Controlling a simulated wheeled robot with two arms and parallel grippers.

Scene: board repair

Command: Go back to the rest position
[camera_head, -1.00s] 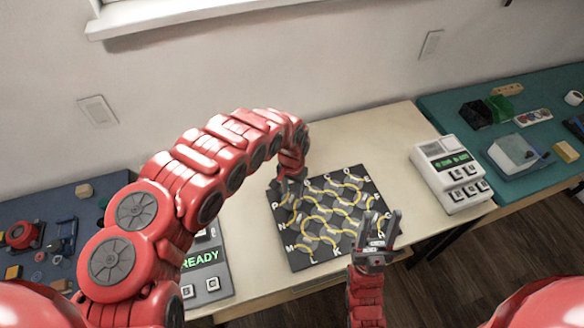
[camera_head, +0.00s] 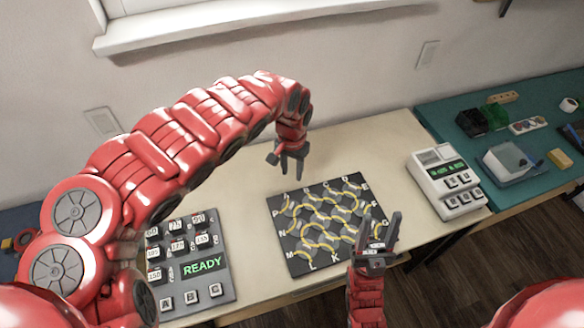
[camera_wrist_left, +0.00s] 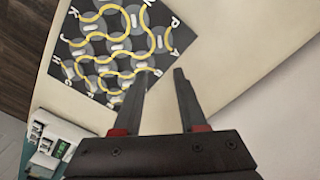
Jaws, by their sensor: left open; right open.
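My left gripper (camera_head: 289,160) is open and empty, held above the back edge of the dark board (camera_head: 290,252) with yellow curved tracks and letters along its rim. In the left wrist view its two fingers (camera_wrist_left: 163,85) stand apart with nothing between them, and the board (camera_wrist_left: 57,62) lies beyond them at the upper left. My right gripper (camera_head: 378,232) is open and empty, fingers pointing up, in front of the board's right front corner.
The board lies on a cream table (camera_head: 390,150). A grey panel reading READY (camera_head: 222,288) is at left, partly behind my left arm. A white device with keys (camera_head: 448,188) is at right. A teal bench (camera_head: 460,97) beyond it holds several small items.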

